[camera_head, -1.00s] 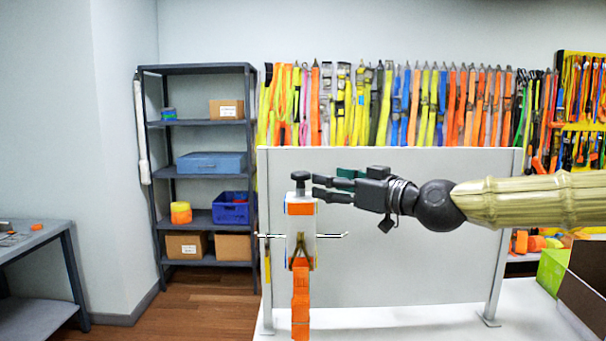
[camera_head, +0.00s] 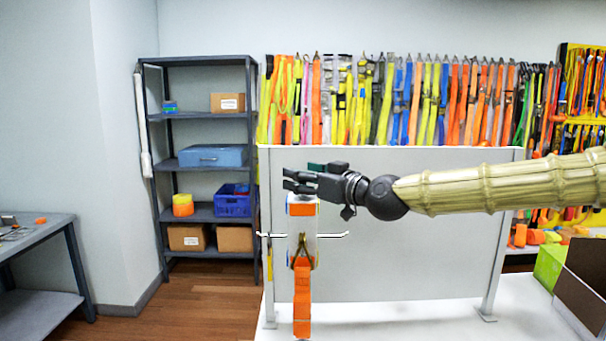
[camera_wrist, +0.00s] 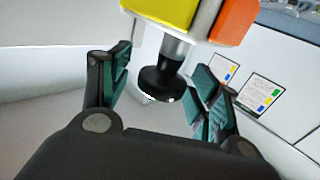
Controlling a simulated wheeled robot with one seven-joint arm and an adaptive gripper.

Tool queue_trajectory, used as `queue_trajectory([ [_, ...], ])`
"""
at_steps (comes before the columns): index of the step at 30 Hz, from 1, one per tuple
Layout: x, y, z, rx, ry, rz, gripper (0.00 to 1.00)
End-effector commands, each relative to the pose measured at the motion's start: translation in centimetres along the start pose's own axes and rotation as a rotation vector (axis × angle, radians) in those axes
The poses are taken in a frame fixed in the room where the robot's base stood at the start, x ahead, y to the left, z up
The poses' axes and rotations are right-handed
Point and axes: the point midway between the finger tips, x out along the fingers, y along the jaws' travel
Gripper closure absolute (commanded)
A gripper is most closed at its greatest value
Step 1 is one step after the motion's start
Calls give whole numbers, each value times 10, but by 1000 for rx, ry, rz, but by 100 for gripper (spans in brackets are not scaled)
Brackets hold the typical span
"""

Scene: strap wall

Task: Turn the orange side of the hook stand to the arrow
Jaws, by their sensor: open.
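The hook stand (camera_head: 311,246) is a pale upright block with an orange patch (camera_head: 301,209) near its top, facing the head camera. Hooks stick out to its left and right, and an orange strap (camera_head: 302,302) hangs at its front. In the wrist view its yellow side (camera_wrist: 163,8) and orange side (camera_wrist: 234,20) show above a black knob (camera_wrist: 160,84). My gripper (camera_head: 289,182) is at the stand's top in the head view, covering the knob. In the wrist view, my gripper (camera_wrist: 158,86) is open, with the knob between its fingers and gaps visible. I cannot make out the arrow.
A white panel (camera_head: 400,215) stands behind the stand, with many straps hanging above it. A green box (camera_head: 549,265) and a dark box (camera_head: 585,285) sit at the right of the white table. Printed cards (camera_wrist: 258,98) show in the wrist view.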

Motion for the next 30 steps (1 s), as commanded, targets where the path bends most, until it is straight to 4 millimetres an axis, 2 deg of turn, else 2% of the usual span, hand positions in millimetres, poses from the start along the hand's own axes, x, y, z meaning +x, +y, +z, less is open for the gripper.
queue_trajectory([
  [10, 3, -1, 0, 0, 0, -1, 40],
  [20, 2, 0, 0, 0, 0, 0, 100],
  [30, 8, 4, 0, -1, 0, 22, 100],
])
